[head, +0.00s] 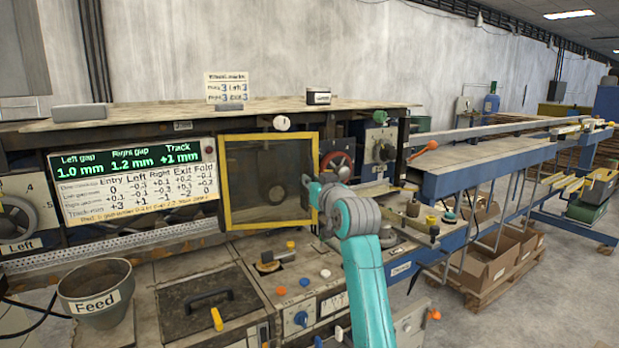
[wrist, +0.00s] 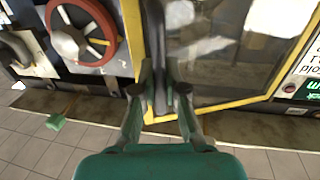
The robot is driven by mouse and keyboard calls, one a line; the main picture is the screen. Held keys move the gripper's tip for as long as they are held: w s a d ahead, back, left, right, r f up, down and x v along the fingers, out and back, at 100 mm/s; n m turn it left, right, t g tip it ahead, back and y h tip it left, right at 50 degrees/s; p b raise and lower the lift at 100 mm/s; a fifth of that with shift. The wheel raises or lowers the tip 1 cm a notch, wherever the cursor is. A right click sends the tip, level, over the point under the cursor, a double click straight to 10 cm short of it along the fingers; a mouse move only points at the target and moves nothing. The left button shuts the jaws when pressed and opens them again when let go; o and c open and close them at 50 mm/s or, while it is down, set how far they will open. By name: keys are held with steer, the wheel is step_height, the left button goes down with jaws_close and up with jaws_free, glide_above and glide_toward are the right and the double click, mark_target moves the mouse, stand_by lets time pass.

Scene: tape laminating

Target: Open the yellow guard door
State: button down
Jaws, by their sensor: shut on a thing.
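The yellow guard door (head: 273,226) is a yellow frame around a dark see-through panel, in the middle of the machine in the head view. In the wrist view its yellow frame (wrist: 225,105) and clear panel fill the upper right. My gripper (head: 317,191) is at the door's right edge in the head view. In the wrist view my gripper (wrist: 159,88) is shut on a dark upright handle (wrist: 157,60) beside the yellow frame. My wrist hides the handle in the head view. I cannot tell whether the door stands slightly ajar.
A red handwheel (head: 336,167) is just right of the door; it also shows in the wrist view (wrist: 80,35). The display board (head: 135,180) is left of the door. Knobs (head: 281,291) and a grey Feed bin (head: 96,293) stand in front.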

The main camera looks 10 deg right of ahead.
steer(key=s+a+m+g+h, duration=0.7)
steer(key=s+a+m+h, duration=0.5)
steer(key=s+a+h, duration=0.5)
steer(key=shift+s+a, duration=0.3)
steer(key=shift+a, duration=0.85)
steer(key=shift+f, duration=0.1)
steer(key=c, duration=1.5)
jaws_free()
steer(key=v, duration=1.2)
steer(key=shift+r, duration=0.2)
